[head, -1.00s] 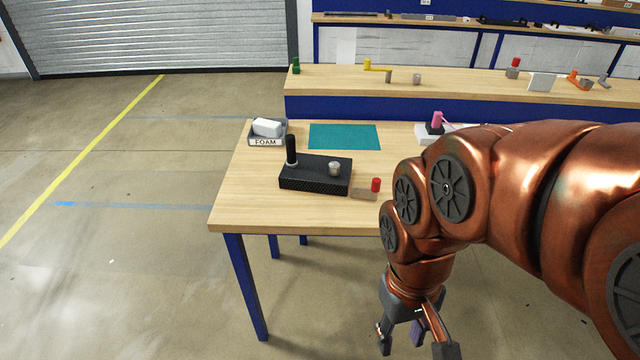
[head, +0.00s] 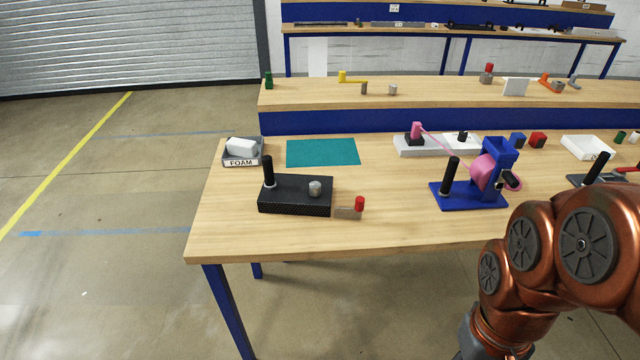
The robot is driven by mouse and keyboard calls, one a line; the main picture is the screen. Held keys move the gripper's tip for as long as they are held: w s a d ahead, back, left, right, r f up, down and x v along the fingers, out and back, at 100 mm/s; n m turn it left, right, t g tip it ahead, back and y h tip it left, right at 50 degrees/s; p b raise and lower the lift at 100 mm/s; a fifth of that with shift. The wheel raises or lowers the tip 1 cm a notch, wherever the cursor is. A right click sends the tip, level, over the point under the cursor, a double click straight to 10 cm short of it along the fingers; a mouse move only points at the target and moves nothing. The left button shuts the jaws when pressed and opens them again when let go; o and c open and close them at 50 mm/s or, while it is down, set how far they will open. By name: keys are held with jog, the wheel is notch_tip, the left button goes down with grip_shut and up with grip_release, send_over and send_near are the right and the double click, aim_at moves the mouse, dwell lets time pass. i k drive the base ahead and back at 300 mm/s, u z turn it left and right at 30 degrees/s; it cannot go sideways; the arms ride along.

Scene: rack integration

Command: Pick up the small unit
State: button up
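No label marks which thing is the small unit. A black box (head: 296,197) with an upright black handle and a grey knob sits on the near table's left part. A small beige block with a red cap (head: 349,210) lies just right of it. A blue stand (head: 470,190) with a pink spool and a black handle stands further right. My copper arm reaches in at the lower right, off the table's front edge. My gripper's fingers are below the picture's edge, so their opening is hidden.
On the wooden table (head: 230,225) are a grey FOAM tray (head: 243,160), a teal mat (head: 322,152), a pale board with a pink part (head: 437,146), and a white tray (head: 588,148). The table's front strip is clear. A raised shelf (head: 430,97) runs behind.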

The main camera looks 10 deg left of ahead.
aim_at(280, 193)
jog(key=i, duration=1.05)
jog(key=u, duration=2.75)
